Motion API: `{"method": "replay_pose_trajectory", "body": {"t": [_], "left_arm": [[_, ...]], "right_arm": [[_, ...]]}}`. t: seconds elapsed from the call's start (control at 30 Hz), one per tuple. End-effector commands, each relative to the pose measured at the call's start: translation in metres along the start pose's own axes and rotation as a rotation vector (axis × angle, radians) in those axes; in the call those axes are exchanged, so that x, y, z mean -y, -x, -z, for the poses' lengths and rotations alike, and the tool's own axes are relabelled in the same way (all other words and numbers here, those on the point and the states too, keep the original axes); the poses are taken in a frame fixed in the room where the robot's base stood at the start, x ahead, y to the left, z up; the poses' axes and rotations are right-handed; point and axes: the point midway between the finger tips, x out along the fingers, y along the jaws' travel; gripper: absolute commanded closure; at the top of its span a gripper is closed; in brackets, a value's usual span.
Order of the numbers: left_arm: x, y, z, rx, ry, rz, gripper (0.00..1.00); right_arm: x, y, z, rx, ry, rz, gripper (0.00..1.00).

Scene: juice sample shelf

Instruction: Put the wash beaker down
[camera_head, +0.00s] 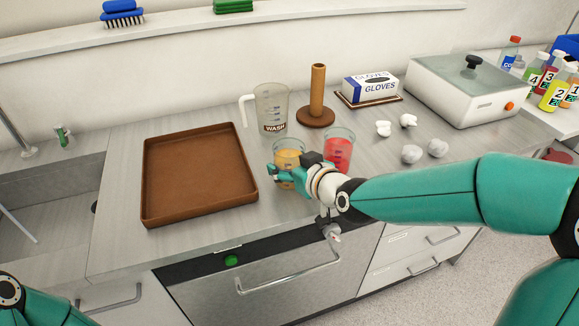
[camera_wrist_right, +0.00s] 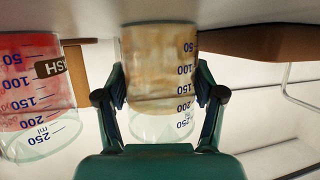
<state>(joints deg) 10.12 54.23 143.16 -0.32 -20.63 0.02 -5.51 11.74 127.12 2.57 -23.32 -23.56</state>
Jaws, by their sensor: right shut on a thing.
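The clear wash beaker (camera_head: 270,104), with a white handle and a dark WASH label, stands upright at the back of the counter in the head view. My right gripper (camera_head: 287,177) is apart from it, in front. It is shut on a beaker of orange juice (camera_head: 289,156), which also shows between the fingers in the right wrist view (camera_wrist_right: 160,60). I cannot tell whether this beaker touches the counter. A beaker of red juice (camera_head: 338,150) stands just right of it; it also shows in the wrist view (camera_wrist_right: 35,90), with the WASH label near it. My left gripper is out of view.
A brown tray (camera_head: 150,212) lies empty on the left, beside a sink. A brown post (camera_head: 317,90), glove box (camera_head: 370,88), several crumpled white wads (camera_head: 411,153) and a white lidded device (camera_head: 465,95) stand at the back and right. Numbered bottles (camera_head: 553,95) are far right.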

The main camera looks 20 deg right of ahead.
Motion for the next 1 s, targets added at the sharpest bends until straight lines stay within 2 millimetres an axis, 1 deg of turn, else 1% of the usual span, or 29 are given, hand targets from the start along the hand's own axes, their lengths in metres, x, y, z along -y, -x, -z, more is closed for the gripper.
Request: {"method": "replay_pose_trajectory", "body": {"t": [0.27, 0.3, 0.37, 0.4, 0.43, 0.8, 0.87, 1.0], "left_arm": [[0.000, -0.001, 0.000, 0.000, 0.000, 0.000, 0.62], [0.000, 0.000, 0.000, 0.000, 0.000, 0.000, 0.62], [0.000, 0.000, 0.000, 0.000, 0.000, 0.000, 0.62], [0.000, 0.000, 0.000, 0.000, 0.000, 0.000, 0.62], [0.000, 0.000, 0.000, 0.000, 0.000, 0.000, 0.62], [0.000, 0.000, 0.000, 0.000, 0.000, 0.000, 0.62], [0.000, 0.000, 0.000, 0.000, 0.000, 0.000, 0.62], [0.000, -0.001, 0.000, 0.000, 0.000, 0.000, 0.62]], "right_arm": [[0.000, 0.000, -0.001, -0.002, 0.000, -0.001, 0.74], [0.000, 0.000, -0.001, 0.000, 0.000, 0.000, 0.25], [0.000, 0.000, -0.001, 0.000, 0.000, 0.000, 0.15], [0.000, 0.000, -0.001, 0.000, 0.000, 0.000, 0.08], [0.000, 0.000, -0.001, 0.000, 0.000, 0.000, 0.07], [0.000, 0.001, 0.001, 0.000, 0.000, 0.000, 0.07], [0.000, 0.005, 0.001, -0.001, 0.000, 0.000, 0.07], [0.000, 0.021, 0.001, -0.002, 0.000, -0.001, 0.07]]}}
